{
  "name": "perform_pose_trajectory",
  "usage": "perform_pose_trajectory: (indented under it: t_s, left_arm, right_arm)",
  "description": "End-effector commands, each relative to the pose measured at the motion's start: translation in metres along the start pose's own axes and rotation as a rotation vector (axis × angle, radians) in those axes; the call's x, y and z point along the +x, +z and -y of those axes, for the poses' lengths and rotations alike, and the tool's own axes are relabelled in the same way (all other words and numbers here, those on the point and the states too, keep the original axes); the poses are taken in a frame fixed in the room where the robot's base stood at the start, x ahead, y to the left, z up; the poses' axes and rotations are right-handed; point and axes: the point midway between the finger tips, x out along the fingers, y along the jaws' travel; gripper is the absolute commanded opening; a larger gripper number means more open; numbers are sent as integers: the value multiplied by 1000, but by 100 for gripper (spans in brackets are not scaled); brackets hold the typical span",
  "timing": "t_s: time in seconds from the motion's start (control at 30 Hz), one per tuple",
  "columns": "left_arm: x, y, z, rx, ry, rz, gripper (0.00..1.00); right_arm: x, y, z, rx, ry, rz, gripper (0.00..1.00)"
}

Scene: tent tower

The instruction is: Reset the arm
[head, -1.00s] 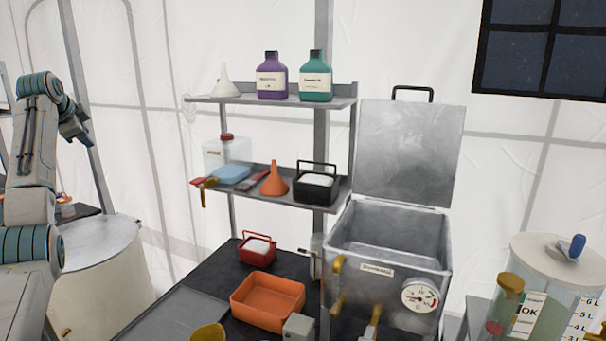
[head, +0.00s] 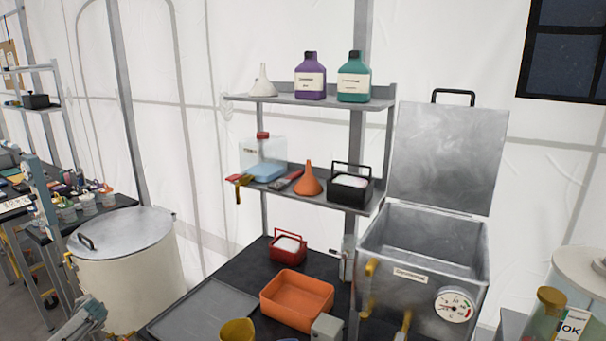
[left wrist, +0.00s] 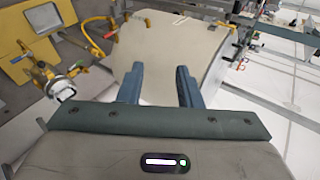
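My left gripper (left wrist: 158,88) shows in the left wrist view with its two blue-grey fingers apart and nothing between them. Beyond the fingers is the cream side of a large drum with yellow fittings. In the head view only parts of my left arm show at the lower left edge, and the gripper itself cannot be made out there. My right gripper is not in either view.
A lidded cream drum (head: 130,265) stands at the left. A black bench holds an orange tray (head: 296,300) and a red caddy (head: 288,246). A metal tank (head: 425,262) with its lid raised stands at right. Shelves (head: 310,100) hold bottles and funnels.

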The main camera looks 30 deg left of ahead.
Motion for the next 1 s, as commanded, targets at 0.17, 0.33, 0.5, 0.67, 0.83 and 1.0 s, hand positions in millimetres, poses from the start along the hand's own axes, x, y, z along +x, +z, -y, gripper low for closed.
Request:
perform_pose_trajectory:
  t_s: [0.17,0.33,0.5,0.67,0.83,1.0]
  left_arm:
    - [18,93,-55,49,0,9,32]
    - [22,159,-86,78,17,3,32]
    - [19,218,-109,103,43,-1,32]
    - [14,219,-183,62,119,-3,32]
    - [-1,223,-272,22,213,3,32]
    - [-34,222,-388,-31,338,11,32]
  right_arm:
    - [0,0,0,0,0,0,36]
    - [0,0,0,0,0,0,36]
    - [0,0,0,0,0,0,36]
    - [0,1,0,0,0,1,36]
    - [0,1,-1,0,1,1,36]
    - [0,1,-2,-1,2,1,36]
